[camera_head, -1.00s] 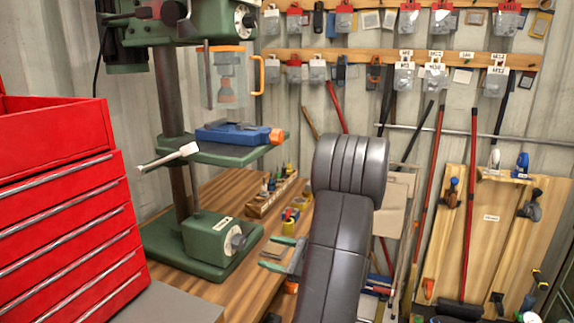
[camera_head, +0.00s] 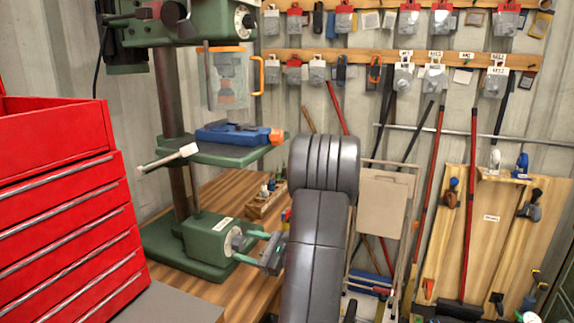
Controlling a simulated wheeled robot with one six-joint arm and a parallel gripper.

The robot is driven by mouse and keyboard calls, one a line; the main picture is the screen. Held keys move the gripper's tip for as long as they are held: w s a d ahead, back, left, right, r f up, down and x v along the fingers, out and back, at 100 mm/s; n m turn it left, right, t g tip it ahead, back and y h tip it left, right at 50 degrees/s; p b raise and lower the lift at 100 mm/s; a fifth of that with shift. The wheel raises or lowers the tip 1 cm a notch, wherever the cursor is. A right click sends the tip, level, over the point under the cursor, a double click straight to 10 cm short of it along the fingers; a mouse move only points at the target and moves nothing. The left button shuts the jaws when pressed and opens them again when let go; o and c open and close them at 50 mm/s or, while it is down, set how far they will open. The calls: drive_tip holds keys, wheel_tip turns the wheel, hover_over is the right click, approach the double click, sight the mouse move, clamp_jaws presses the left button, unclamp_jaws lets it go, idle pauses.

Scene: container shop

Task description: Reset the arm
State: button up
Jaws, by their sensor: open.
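My gripper (camera_head: 243,246) shows low in the middle of the picture, at the left side of my dark grey arm (camera_head: 318,230). Its two green-tipped fingers point left and stand apart, with nothing visible between them. In the picture the fingertips lie over the lower right part of the green drill press (camera_head: 205,240). I cannot tell whether they touch it. The arm hides part of the wooden bench behind it.
A red tool chest (camera_head: 70,220) stands at the left. The wooden bench (camera_head: 225,190) holds a small wooden tool rack (camera_head: 262,205). A folded beige stand (camera_head: 383,200) and wall tools are at the right.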

drive_tip(key=shift+w+a+f+b, duration=0.2)
drive_tip(key=shift+w+a+b, duration=0.15)
drive_tip(key=shift+a, duration=0.3)
drive_tip(key=shift+s+d+n+b, duration=0.1)
drive_tip(key=shift+d+n+b, duration=0.05)
drive_tip(key=shift+n+b, duration=0.9)
drive_tip(key=n+b, duration=1.4)
drive_tip(key=shift+r+n, duration=0.1)
drive_tip(key=shift+n, duration=0.15)
drive_tip(key=n+b, duration=0.2)
drive_tip(key=n, duration=0.2)
drive_tip(key=shift+r+n+b, duration=0.3)
drive_tip(key=shift+b, duration=0.1)
